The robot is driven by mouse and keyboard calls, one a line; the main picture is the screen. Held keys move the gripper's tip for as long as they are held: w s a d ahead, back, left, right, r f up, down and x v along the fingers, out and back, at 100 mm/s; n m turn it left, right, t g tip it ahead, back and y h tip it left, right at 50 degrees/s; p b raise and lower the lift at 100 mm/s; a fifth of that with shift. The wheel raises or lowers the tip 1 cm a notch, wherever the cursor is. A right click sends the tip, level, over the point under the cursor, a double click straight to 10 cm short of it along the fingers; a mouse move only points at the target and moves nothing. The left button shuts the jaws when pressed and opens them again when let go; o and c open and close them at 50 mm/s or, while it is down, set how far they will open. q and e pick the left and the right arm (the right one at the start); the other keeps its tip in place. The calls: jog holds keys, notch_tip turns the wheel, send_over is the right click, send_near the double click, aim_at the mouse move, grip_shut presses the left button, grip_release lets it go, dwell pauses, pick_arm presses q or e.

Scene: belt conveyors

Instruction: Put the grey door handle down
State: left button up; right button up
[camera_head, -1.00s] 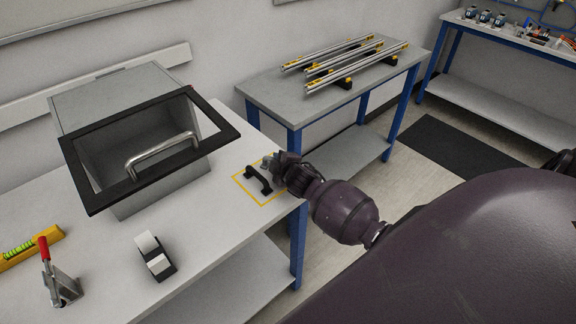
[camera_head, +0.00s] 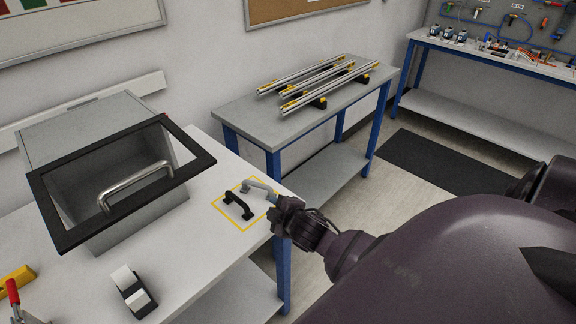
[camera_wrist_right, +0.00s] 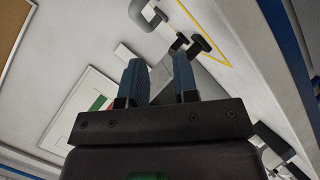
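The grey door handle (camera_head: 258,186) lies on the white table at the far right corner of a yellow-outlined square. A black door handle (camera_head: 238,205) lies beside it inside the same outline. My right gripper (camera_head: 273,199) is just right of the grey handle's near end; I cannot tell whether they touch. In the right wrist view the two blue fingers (camera_wrist_right: 160,80) stand apart with a gap and no handle clearly held between them. Dark handle-like parts (camera_wrist_right: 188,42) show beyond the fingertips. My left gripper is out of view.
A grey box with a black-framed front and metal handle (camera_head: 135,183) stands on the table to the left. A table with metal rails (camera_head: 318,84) stands behind. The white surface (camera_head: 205,255) in front of the square is clear.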

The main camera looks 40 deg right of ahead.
jog(key=s+a+f+m+y, duration=0.1)
jog(key=s+a+f+m, duration=0.2)
jog(key=s, duration=0.6)
jog(key=s+a+f+m+g+y, duration=0.1)
jog(key=s+a+f+m, duration=0.3)
jog(key=s+f+m, duration=0.2)
jog(key=s, duration=0.2)
jog(key=shift+s+a, duration=0.3)
jog(key=shift+s, duration=0.05)
jog(key=shift+f, duration=0.1)
pick_arm(q)
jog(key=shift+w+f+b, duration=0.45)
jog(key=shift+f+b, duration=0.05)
jog(key=shift+b, duration=0.75)
pick_arm(e)
jog(key=shift+w+f, duration=0.45)
jog(key=shift+f, duration=0.1)
